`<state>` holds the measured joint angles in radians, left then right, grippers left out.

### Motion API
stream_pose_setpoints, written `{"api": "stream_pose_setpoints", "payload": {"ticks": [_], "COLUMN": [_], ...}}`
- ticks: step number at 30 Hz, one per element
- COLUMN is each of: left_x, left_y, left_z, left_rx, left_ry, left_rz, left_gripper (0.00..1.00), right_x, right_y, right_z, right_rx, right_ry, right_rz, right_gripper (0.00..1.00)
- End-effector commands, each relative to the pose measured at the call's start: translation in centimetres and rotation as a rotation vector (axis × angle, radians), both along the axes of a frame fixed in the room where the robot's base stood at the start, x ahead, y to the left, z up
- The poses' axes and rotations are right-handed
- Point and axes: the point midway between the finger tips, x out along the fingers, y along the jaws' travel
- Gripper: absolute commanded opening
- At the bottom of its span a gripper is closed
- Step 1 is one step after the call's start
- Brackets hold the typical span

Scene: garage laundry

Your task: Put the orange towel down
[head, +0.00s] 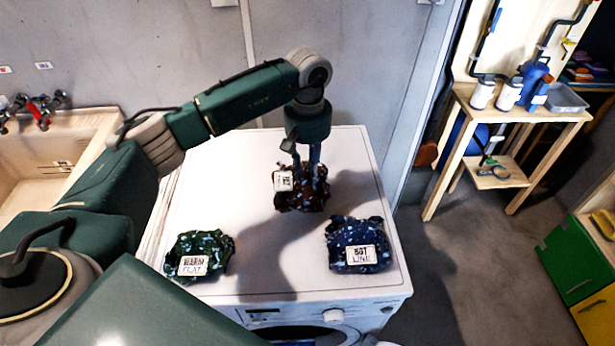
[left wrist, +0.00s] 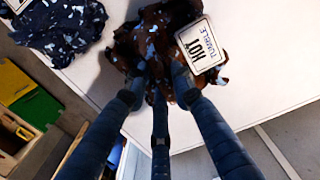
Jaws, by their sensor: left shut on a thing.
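The orange towel (head: 290,202) is a crumpled, dark rusty-brown bundle with pale flecks and a white tag, at the back middle of the washing machine's white top (head: 205,222). In the left wrist view the towel (left wrist: 145,48) has a tag reading "HOT TUMBLE". My left gripper (head: 314,180) points down from above and is shut on this towel; its fingers (left wrist: 160,82) reach into the cloth. I cannot tell whether the towel's underside touches the top. My right gripper is not in view.
A green bundle (head: 213,244) lies front left on the machine and a dark blue bundle (head: 348,234) front right, both tagged. The top between them is clear. A sink (head: 45,160) stands at left. A wooden shelf (head: 545,114) with bottles and green and yellow cabinets (head: 573,262) stand at right.

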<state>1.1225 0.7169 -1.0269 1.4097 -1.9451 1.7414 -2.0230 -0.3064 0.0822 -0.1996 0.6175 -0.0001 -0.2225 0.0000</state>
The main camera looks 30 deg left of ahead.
Motion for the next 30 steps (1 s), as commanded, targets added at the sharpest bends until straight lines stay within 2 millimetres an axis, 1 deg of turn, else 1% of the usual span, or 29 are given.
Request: {"api": "stream_pose_setpoints", "payload": {"ticks": [7, 9, 15, 19, 20, 21, 22, 30], "left_x": [-0.1, 0.0, 0.0, 0.0, 0.0, 0.0, 0.0, -0.1], "left_y": [0.0, 0.0, 0.0, 0.0, 0.0, 0.0, 0.0, 0.0], "left_z": [-3.3, -3.7, -3.7, -4.2, -4.0, -4.0, -4.0, -4.0], "left_rx": [-0.002, -0.001, -0.001, -0.001, -0.001, -0.001, -0.001, 0.000], "left_ry": [0.003, 0.000, -0.001, -0.001, 0.001, 0.001, 0.001, 0.001], "left_rz": [0.000, 0.000, 0.000, 0.000, 0.000, 0.000, 0.000, 0.000], "left_gripper": [0.00, 0.00, 0.00, 0.00, 0.29, 0.37, 0.42, 0.42], "right_x": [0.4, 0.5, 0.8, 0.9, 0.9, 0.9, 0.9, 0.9], "right_y": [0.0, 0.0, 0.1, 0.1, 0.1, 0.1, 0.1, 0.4], "right_z": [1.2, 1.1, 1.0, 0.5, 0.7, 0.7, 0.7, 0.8], "right_rx": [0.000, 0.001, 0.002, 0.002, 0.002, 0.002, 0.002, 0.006], "right_ry": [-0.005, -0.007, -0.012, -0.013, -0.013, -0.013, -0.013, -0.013], "right_rz": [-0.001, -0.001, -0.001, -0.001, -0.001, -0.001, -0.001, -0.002], "right_gripper": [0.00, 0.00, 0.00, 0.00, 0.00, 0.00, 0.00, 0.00]}}
